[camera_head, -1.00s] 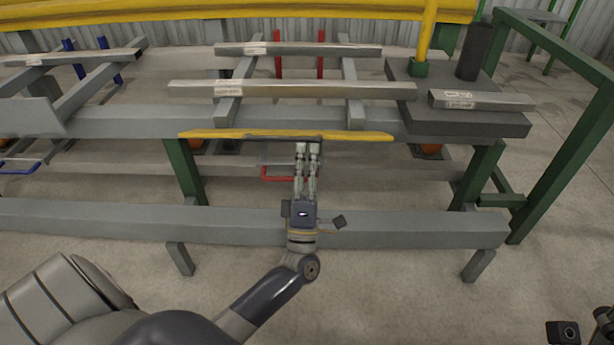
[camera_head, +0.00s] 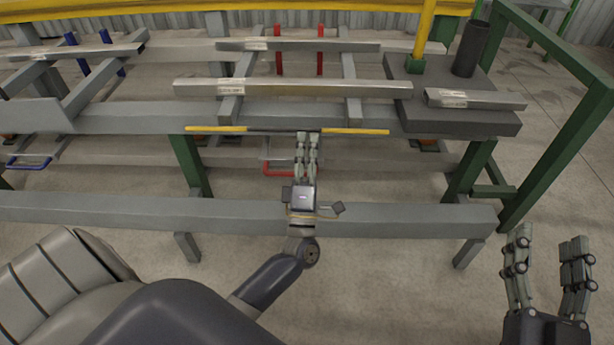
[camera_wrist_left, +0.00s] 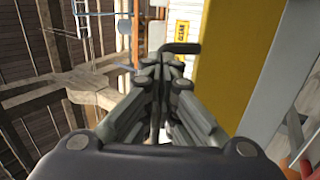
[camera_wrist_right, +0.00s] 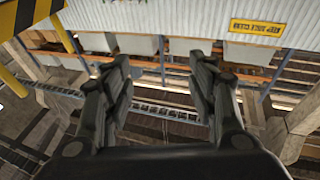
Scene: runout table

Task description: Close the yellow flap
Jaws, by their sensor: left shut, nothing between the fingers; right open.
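The yellow flap (camera_head: 215,129) shows in the head view as a thin, nearly level strip along the front beam, with a dark bar along its middle. In the left wrist view a broad yellow panel (camera_wrist_left: 222,75), which looks like the flap, stands right of the fingers, with a black handle (camera_wrist_left: 181,47) near the fingertips. My left gripper (camera_head: 307,135) is shut and empty, its fingertips at the flap's middle; I cannot tell whether they touch. It hides part of the dark bar. My right gripper (camera_head: 548,240) is open and empty at the lower right, well away from the flap.
The grey front beam (camera_head: 130,118) carries crossbars with long metal bars (camera_head: 300,88) above. A lower grey rail (camera_head: 400,218) runs below my left gripper. A dark block (camera_head: 460,122) and green frame (camera_head: 560,150) stand right. A red handle (camera_head: 280,170) is beside the left fingers.

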